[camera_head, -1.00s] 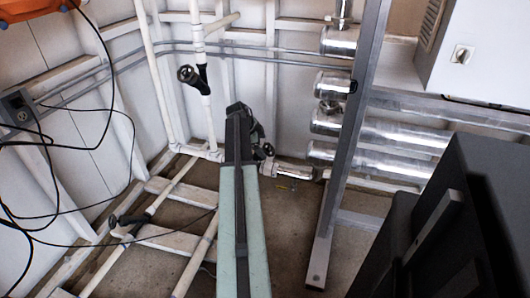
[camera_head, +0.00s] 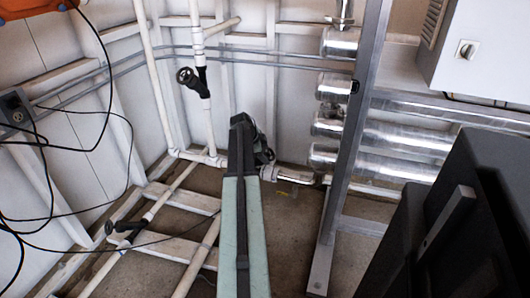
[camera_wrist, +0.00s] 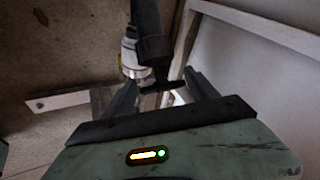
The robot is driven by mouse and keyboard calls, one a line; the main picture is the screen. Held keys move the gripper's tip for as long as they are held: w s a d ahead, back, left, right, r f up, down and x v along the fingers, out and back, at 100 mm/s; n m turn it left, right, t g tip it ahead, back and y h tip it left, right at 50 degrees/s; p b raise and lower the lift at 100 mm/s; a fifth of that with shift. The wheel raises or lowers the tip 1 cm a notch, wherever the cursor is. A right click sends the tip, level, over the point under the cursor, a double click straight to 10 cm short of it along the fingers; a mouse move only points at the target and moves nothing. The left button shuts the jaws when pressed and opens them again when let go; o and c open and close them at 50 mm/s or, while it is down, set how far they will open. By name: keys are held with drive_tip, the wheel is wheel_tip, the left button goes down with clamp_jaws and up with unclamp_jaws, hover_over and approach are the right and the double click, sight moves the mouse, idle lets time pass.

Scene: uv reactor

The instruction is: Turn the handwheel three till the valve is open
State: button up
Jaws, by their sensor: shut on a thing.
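A dark handwheel on a valve shows edge-on in the wrist view (camera_wrist: 168,87), between the two fingers of my gripper (camera_wrist: 160,82). My gripper is shut on it. No number shows on it. In the head view, my gripper (camera_head: 262,150) is at the low valve (camera_head: 268,172) by the back wall, and mostly hides that handwheel. The valve's pale body also shows in the wrist view (camera_wrist: 130,55). How far the valve is open cannot be told.
Another dark handwheel (camera_head: 187,77) is on the upright pipe to the upper left. One more (camera_head: 125,227) is on the low pipe at left. Shiny cylinders (camera_head: 330,125) and a metal post (camera_head: 350,150) stand to the right. Black cables (camera_head: 105,110) hang at left.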

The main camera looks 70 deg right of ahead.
drive_tip(key=shift+s+a+f+n+t+h+b, duration=0.15)
drive_tip(key=shift+a+f+n+t+h+b, duration=0.3)
drive_tip(key=shift+h+b, duration=0.55)
drive_tip(key=n+h+b, duration=0.1)
drive_tip(key=n+t+b, duration=0.1)
drive_tip(key=b, duration=0.1)
drive_tip(key=shift+s+a+f+h, duration=0.1)
drive_tip(key=shift+s+a+h, duration=0.1)
drive_tip(key=shift+h, duration=0.2)
drive_tip(key=n+t+h+b, duration=0.1)
drive_tip(key=n+t+b, duration=0.1)
drive_tip(key=b, duration=0.1)
drive_tip(key=shift+s+f+h, duration=0.1)
drive_tip(key=shift+s+h, duration=0.05)
drive_tip(key=shift+h, duration=0.25)
drive_tip(key=shift+s+n+t+h+b, duration=0.1)
drive_tip(key=shift+n+t+h+b, duration=0.3)
drive_tip(key=shift+b, duration=0.35)
drive_tip(key=shift+r+t, duration=0.2)
drive_tip(key=shift+t, duration=0.05)
drive_tip(key=shift+d, duration=0.1)
drive_tip(key=o, duration=1.3)
